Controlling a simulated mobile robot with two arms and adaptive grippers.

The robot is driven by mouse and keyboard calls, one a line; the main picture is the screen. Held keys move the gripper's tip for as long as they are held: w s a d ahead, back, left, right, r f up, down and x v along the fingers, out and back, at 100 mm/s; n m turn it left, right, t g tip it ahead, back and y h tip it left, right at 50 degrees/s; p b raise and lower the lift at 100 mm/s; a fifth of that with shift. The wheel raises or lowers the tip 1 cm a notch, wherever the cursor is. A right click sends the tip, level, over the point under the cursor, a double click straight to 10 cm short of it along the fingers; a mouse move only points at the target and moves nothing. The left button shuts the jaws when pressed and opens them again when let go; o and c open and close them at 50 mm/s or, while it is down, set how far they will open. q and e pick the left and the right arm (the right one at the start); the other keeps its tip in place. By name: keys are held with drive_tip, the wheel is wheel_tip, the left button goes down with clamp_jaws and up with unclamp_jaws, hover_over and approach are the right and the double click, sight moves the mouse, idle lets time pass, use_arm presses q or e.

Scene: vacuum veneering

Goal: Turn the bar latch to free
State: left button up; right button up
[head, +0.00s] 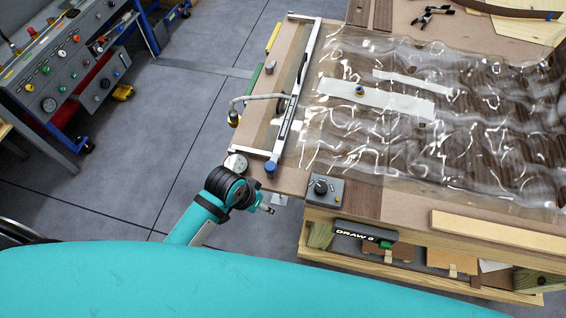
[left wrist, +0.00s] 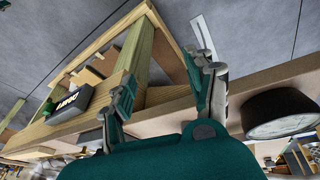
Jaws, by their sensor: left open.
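A long pale metal bar frame (head: 312,62) lies along the left end of the veneering table, with a dark labelled strip on it. A blue knob (head: 270,166) sits at its near end. I cannot tell for certain which part is the bar latch, or whether it is locked. My left gripper (head: 268,209) is just off the table's near left corner, below the blue knob and apart from it. In the left wrist view the left gripper (left wrist: 166,78) is open and empty, with the table's wooden frame beyond its fingers. My right gripper is not in view.
A round gauge (head: 236,163) sits on the corner close to my left wrist. A clear wrinkled bag (head: 420,110) covers the tabletop. Open floor (head: 150,130) lies left.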

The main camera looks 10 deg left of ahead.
use_arm(q)
drive_tip(key=d+r+m+p, duration=0.2)
drive_tip(key=d+r, duration=0.2)
drive_tip(key=r, duration=0.8)
wheel_tip(320, 180, up, 13)
drive_tip(key=m+g+y, duration=0.2)
drive_tip(key=m+g, duration=0.1)
drive_tip(key=m, duration=0.1)
hover_over(270, 165)
wheel_tip(270, 165, down, 9)
drive_tip(key=shift+s+d+r+b, duration=0.1)
drive_tip(key=shift+s+r+b, duration=0.05)
drive_tip(key=shift+b, duration=0.35)
wheel_tip(270, 165, down, 7)
drive_tip(key=shift+f+p, duration=0.1)
drive_tip(key=shift+p, duration=0.85)
drive_tip(key=shift+f, duration=0.75)
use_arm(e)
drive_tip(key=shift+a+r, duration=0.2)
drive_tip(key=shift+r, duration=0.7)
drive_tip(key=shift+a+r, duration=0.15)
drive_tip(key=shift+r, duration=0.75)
use_arm(q)
drive_tip(key=shift+c, duration=0.4)
clamp_jaws()
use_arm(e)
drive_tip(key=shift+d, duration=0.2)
